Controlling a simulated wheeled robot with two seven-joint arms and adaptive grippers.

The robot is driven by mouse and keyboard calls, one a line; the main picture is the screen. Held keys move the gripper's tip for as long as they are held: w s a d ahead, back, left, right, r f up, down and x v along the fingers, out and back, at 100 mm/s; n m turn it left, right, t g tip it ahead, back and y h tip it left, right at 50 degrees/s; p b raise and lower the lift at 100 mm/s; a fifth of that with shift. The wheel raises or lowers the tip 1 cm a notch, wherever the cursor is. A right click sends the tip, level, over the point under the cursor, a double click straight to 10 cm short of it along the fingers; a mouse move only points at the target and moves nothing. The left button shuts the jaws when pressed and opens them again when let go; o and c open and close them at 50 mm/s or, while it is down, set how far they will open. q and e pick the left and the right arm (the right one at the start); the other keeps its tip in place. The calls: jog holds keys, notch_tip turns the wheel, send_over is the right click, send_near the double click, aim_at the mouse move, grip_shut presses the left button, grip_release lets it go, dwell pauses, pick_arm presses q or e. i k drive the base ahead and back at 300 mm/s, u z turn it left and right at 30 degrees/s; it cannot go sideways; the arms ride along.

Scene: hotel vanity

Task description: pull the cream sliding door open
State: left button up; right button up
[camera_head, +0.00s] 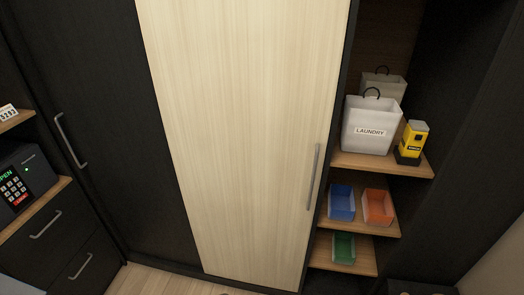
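The cream sliding door (240,130) is a tall pale wood-grain panel in the middle of the head view. Its vertical grey bar handle (313,177) is near its right edge. Open shelves show to the right of the door, and a dark panel stands to its left. Neither of my grippers is in view, and nothing touches the handle.
Right shelves hold laundry bags (370,125), a yellow-black device (411,142), and blue (341,202), orange (378,207) and green (343,248) bins. The dark panel (95,120) has a grey handle (70,141). A safe (25,180) sits above drawers (50,235) at left.

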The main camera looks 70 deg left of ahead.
aim_at(246, 90)
jog(key=u, duration=1.45)
